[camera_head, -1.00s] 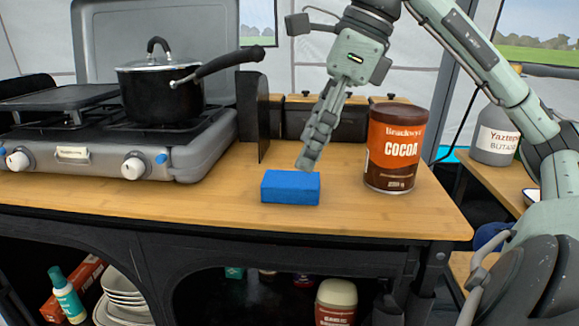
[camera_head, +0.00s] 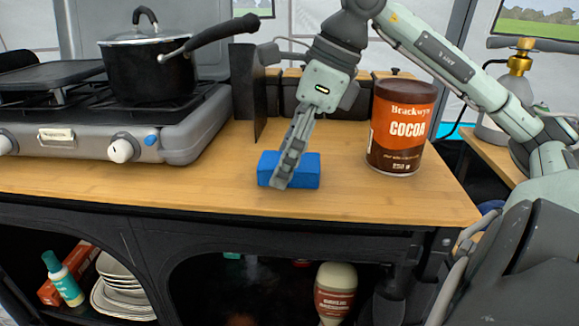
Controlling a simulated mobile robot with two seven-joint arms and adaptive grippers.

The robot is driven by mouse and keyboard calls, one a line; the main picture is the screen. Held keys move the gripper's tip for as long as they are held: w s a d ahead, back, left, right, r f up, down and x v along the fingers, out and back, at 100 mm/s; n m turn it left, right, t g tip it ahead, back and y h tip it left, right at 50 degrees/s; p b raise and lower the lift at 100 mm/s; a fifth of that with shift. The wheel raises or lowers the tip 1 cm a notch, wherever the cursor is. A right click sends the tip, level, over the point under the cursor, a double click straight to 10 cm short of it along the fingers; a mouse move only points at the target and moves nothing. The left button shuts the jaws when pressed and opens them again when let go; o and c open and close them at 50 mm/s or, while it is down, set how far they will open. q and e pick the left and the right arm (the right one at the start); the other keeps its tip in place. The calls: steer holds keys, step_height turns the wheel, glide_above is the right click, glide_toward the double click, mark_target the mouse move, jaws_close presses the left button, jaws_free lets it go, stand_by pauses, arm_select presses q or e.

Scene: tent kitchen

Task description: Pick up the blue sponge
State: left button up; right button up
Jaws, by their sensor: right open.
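The blue sponge (camera_head: 307,171) is a flat rectangular block lying on the wooden counter (camera_head: 150,190), near its front edge. My right gripper (camera_head: 282,183) reaches down from above, seen edge-on, with its fingertips in front of part of the sponge. It is open. The near finger covers the left-middle part of the sponge, and the other finger is hidden. I cannot tell whether a finger touches the sponge. My left gripper is not in view.
A brown and orange cocoa tin (camera_head: 401,126) stands right of the sponge. A grey camping stove (camera_head: 190,130) with a black lidded pot (camera_head: 150,73) is to the left. Dark containers (camera_head: 345,97) stand behind. The counter left of the sponge is clear.

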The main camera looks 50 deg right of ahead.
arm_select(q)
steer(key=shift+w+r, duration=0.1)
arm_select(e)
steer(key=shift+c, duration=1.1)
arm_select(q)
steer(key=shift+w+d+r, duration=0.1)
arm_select(e)
steer(key=c, duration=0.7)
steer(key=shift+o, duration=0.2)
steer(key=shift+r, duration=0.45)
step_height(320, 180, up, 8)
steer(key=shift+f+p, duration=0.1)
steer(key=shift+p, duration=0.6)
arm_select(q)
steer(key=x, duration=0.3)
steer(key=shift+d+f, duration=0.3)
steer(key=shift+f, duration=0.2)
arm_select(e)
steer(key=shift+r, duration=0.6)
